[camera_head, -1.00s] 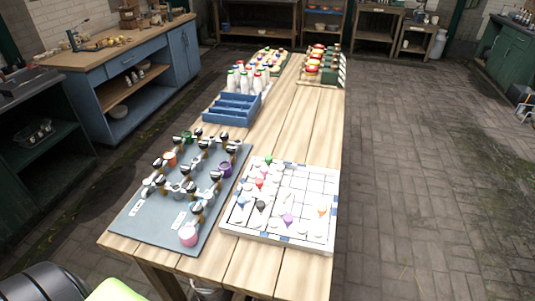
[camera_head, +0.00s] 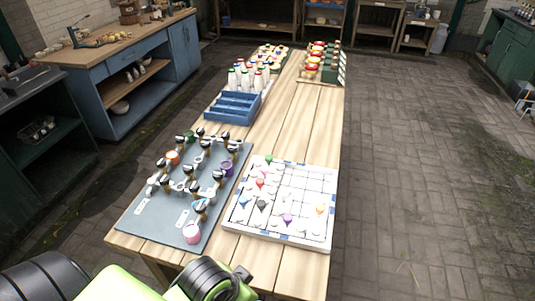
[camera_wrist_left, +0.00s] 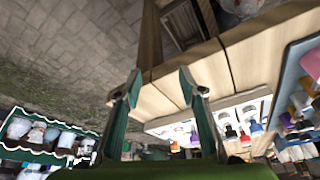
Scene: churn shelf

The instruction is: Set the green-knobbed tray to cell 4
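A white sliding-tray board (camera_head: 301,239) lies on the wooden table, divided into a grid of cells. The green-knobbed tray (camera_head: 268,160) is at the board's far edge, left of its middle. Trays with red, blue, black, purple and orange knobs sit nearer; cell numbers are not readable. The board also shows in the left wrist view (camera_wrist_left: 252,94), where I cannot pick out the green knob. My left gripper (camera_wrist_left: 158,82) is open and empty, its fingers apart and away from the board. My left arm shows at the bottom of the head view. My right gripper is not in view.
A grey panel (camera_head: 152,226) with several hooks and cups lies left of the board. A blue crate (camera_head: 229,119) and white bottles (camera_head: 240,79) stand behind it. Red-topped jars (camera_head: 311,68) stand at the far end. Bare tabletop (camera_head: 294,125) lies beyond the board.

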